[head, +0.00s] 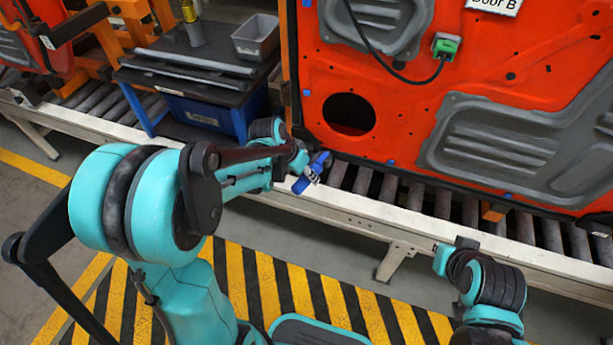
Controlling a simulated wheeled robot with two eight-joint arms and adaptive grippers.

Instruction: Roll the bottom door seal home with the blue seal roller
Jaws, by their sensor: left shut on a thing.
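My left gripper (303,163) is shut on the blue seal roller (312,174) in front of the lower left part of the orange door (397,105). The roller is tilted and close to the door's bottom edge; I cannot tell whether it touches. The dark bottom door seal (437,184) runs along the door's lower edge, just above the rollers of the line. My right arm shows at the lower right, but its gripper is not clearly visible.
The roller conveyor (345,208) with a pale front rail runs under the door. A dark bench (190,70) with a grey bin (257,38) and strips stands at the left. A cable hangs to a green connector (445,46). Striped floor (265,285) lies in front.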

